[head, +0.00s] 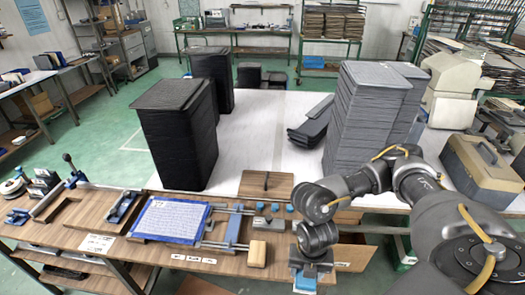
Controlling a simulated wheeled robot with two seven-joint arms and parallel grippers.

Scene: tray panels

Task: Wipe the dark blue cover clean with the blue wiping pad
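A flat blue-edged sheet (172,220), its middle pale and speckled, lies on the wooden bench at left centre. It looks like the dark blue cover, though most of its face shows whitish. My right gripper (311,268) points down at the bench's front edge, right of the sheet and apart from it. A small blue block (306,282), which looks like the wiping pad, is right at its tip. The fingers are too hidden to tell whether they grip it. My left gripper is not in view.
Rails with a blue bar (234,226) and a pale wooden block (257,253) lie between sheet and gripper. A blue-handled tool (122,207) lies left of the sheet. Tall dark panel stacks (180,135) stand behind, and a toolbox (484,165) stands at right.

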